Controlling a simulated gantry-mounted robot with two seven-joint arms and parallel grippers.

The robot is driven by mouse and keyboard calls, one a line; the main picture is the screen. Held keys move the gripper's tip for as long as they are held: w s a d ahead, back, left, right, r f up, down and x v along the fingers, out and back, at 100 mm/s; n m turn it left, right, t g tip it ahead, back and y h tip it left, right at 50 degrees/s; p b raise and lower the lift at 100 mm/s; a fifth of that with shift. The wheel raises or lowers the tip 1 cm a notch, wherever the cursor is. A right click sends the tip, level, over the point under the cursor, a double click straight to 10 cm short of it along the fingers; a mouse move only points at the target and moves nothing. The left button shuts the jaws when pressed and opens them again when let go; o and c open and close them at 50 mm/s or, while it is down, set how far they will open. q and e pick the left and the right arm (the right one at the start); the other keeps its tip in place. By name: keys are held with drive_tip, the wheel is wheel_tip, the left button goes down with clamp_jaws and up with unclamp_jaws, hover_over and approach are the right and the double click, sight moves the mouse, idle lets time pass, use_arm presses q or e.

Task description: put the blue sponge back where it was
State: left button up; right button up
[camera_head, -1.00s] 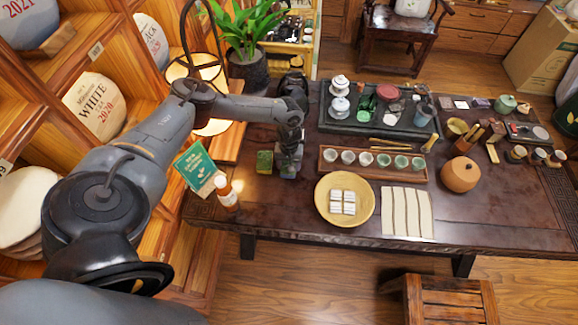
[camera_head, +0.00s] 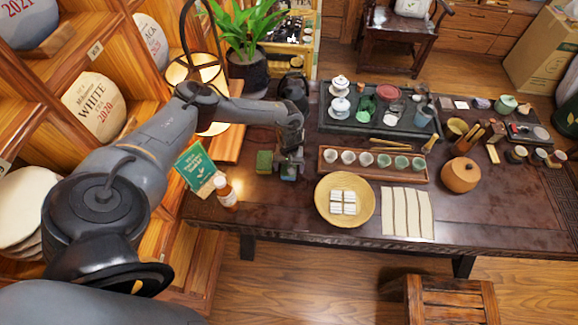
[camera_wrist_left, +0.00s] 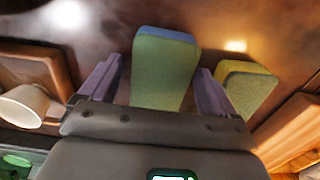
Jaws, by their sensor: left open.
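The blue sponge (camera_head: 289,172), blue on one face and green on the other, is on the dark table beside a yellow-and-green sponge (camera_head: 264,161). My left gripper (camera_head: 291,158) is right at the blue sponge. In the left wrist view, the blue sponge (camera_wrist_left: 163,68) stands between the two spread fingers of my left gripper (camera_wrist_left: 157,88), with a gap showing on each side. Its lower end is hidden behind the gripper body. The yellow-topped sponge (camera_wrist_left: 246,88) is just outside the right finger there. My right gripper is not in view.
A green box-like card (camera_head: 197,167) and an orange-brown bottle (camera_head: 225,190) stand at the table's left end. A wooden tray of cups (camera_head: 340,172) and a round yellow tray (camera_head: 325,207) lie to the right. A potted plant (camera_head: 250,72) and lamp (camera_head: 205,72) are behind.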

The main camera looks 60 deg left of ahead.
use_arm(q)
wheel_tip(320, 180, up, 12)
drive_tip(key=p, duration=0.2)
drive_tip(key=shift+r, duration=0.15)
idle(0.5)
